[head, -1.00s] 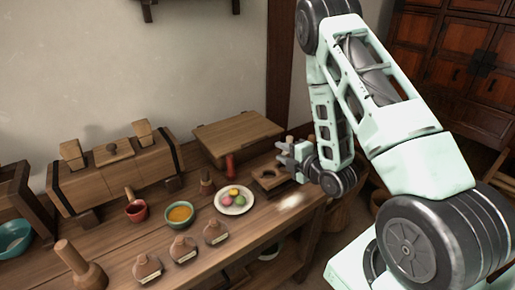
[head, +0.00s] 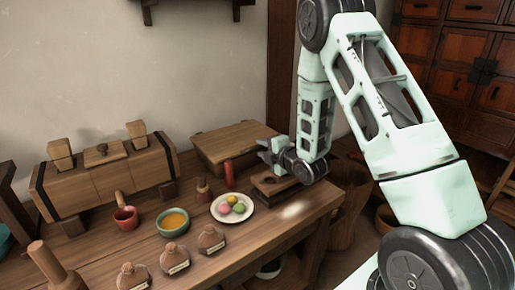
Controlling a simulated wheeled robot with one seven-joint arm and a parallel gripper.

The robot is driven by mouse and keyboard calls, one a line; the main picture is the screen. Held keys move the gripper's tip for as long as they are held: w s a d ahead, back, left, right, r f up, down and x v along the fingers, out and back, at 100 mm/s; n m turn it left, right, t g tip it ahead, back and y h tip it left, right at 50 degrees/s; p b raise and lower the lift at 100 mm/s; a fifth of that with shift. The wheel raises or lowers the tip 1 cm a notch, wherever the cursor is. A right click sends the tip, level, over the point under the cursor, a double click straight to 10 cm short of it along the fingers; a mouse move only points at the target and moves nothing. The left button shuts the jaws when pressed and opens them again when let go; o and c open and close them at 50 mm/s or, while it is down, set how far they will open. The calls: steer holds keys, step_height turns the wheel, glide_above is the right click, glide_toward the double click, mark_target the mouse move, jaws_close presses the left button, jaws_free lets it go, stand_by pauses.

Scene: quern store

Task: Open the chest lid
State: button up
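A flat, closed wooden box with a plank lid (head: 235,139) stands at the back right of the workbench, against the wall. It looks like the chest, and its lid lies flat. My gripper (head: 264,150) is at the box's front right, in front of its right end in the picture. Its fingers point left and look apart, with nothing seen between them. Whether it touches the box cannot be told. A longer wooden case with dark bands and a knob (head: 105,178) stands further left.
A low wooden block (head: 272,185) lies below my gripper.

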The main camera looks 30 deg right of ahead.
mark_target(259, 147)
steer(key=shift+x, duration=1.7)
